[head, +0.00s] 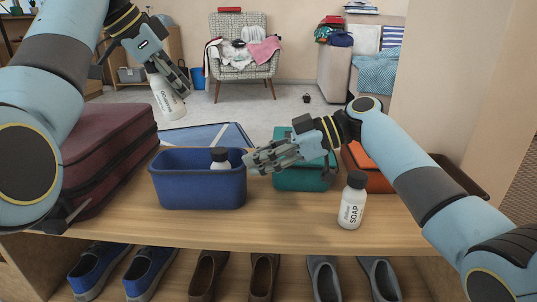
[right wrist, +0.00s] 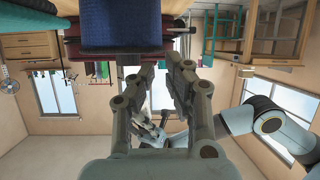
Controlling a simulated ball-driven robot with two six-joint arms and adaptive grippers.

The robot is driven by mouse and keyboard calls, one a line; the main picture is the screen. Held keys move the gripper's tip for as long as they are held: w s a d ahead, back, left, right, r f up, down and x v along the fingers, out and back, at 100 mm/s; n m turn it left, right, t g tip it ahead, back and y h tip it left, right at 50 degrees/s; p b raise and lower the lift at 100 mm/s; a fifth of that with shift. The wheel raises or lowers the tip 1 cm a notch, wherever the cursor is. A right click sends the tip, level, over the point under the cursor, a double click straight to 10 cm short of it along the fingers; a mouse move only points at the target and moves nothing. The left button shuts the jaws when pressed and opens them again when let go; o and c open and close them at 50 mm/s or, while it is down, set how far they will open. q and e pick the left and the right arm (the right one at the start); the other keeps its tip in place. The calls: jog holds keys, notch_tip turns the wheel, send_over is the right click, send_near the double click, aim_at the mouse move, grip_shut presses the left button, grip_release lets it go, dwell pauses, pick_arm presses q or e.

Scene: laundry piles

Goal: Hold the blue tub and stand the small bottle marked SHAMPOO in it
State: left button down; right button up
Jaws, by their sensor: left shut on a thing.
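The blue tub (head: 197,190) stands on the wooden bench, left of centre. A small white bottle with a black cap (head: 220,156) is inside it at the right, its label hidden. My left gripper (head: 176,84) is shut on a white bottle (head: 168,100), held tilted above and behind the tub's left part; its lettering is too small to read surely. My right gripper (head: 252,163) is open, with its fingertips at the tub's right end; I cannot tell if they touch. In the right wrist view the tub (right wrist: 120,28) lies just beyond the parted fingers (right wrist: 158,62).
A white SOAP bottle (head: 351,203) stands at the bench's right. A teal box (head: 300,178) and an orange box (head: 370,172) are behind my right arm. A maroon suitcase (head: 108,150) is at the left. Bare bench lies in front of the tub. Shoes stand below.

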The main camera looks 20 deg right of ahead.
aim_at(202, 179)
jog(key=x, duration=0.9)
jog(key=shift+w+a+f, duration=0.15)
jog(key=shift+a, duration=0.2)
grip_shut()
